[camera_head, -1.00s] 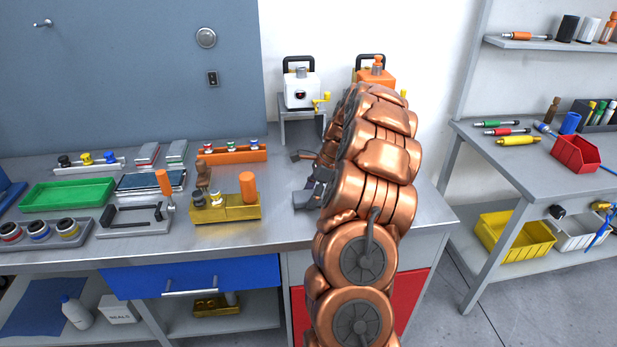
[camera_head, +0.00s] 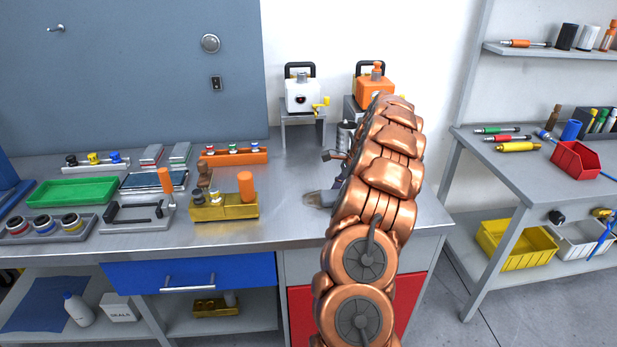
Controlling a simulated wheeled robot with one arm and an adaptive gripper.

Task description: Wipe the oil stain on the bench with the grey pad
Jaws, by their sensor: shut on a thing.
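My gripper (camera_head: 335,188) is low over the bench (camera_head: 285,215), right of the brass block, and mostly hidden behind my copper-coloured arm. Only a small grey part of it shows at the arm's left edge. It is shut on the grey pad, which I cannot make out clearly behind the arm. A small brownish patch, apparently the oil stain (camera_head: 315,200), shows on the bench top just left of the gripper. The rest of the patch is hidden, and I cannot tell whether the pad touches it.
A brass block (camera_head: 225,211) with an orange knob stands left of the gripper. An orange rack (camera_head: 233,157), a green tray (camera_head: 75,191) and a grey cup tray (camera_head: 45,235) are farther left. White (camera_head: 301,93) and orange (camera_head: 374,85) machines stand behind. Bare bench lies between the brass block and the gripper.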

